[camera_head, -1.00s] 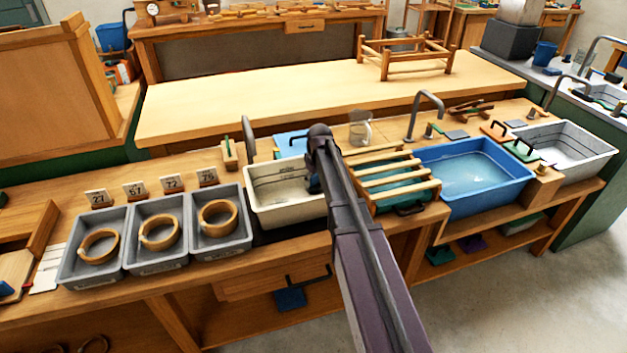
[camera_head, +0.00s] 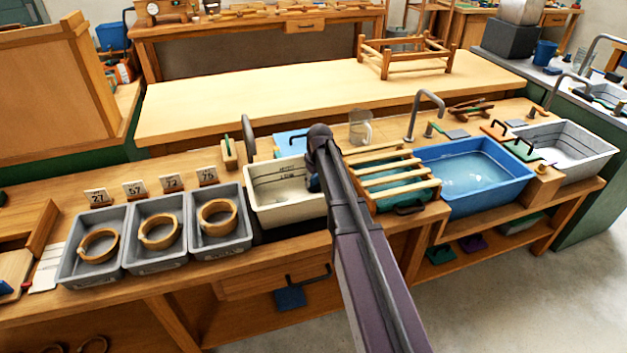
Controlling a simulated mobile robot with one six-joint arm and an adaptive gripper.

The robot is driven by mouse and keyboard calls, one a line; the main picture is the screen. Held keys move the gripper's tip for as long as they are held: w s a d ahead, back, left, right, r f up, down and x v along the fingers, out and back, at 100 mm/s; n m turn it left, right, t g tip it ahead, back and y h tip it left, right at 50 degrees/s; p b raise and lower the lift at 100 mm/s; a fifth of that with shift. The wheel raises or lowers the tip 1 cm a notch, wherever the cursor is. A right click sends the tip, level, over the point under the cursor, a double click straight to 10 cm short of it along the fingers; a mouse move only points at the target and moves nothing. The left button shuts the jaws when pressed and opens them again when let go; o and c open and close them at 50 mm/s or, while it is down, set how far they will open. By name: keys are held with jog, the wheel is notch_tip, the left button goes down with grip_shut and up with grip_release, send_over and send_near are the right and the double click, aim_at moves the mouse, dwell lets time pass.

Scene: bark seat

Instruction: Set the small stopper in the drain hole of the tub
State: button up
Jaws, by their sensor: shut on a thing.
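The cream tub (camera_head: 262,212) stands on the bench near the middle, with dark level lines on its inner wall. Its right part, and any drain hole there, is hidden behind my arm. My gripper (camera_head: 314,184) shows only as a small dark piece at the tub's right end, low beside my wrist. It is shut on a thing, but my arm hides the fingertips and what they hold. I cannot make out the small stopper anywhere. I cannot tell how high the gripper is above the tub floor.
Three grey trays (camera_head: 125,264) with wooden rings stand left of the tub. A slatted wooden rack (camera_head: 392,174) and a blue basin (camera_head: 520,184) of water stand to the right. A clear jug (camera_head: 360,128) and a grey tap (camera_head: 413,117) stand behind.

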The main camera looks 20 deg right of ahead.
jog(key=shift+f+b, duration=0.35)
jog(key=o, duration=1.3)
jog(key=shift+o, duration=0.2)
jog(key=shift+r, duration=0.1)
jog(key=shift+r+p, duration=3.5)
jog(key=shift+p, duration=0.1)
jog(key=s+a+r+m+p, duration=0.1)
jog(key=s+a, duration=0.1)
jog(key=s, duration=0.6)
jog(key=s+a+r+m+g+p, duration=0.1)
jog(key=s+a+r+m+p, duration=0.1)
jog(key=s, duration=0.7)
jog(key=s+a+r+m+p, duration=0.1)
jog(key=s+a+m+p, duration=0.1)
jog(key=s, duration=0.7)
jog(key=shift+s+r+g+h, duration=0.15)
jog(key=shift+r+g+h, duration=0.15)
jog(key=shift+r+h, duration=0.1)
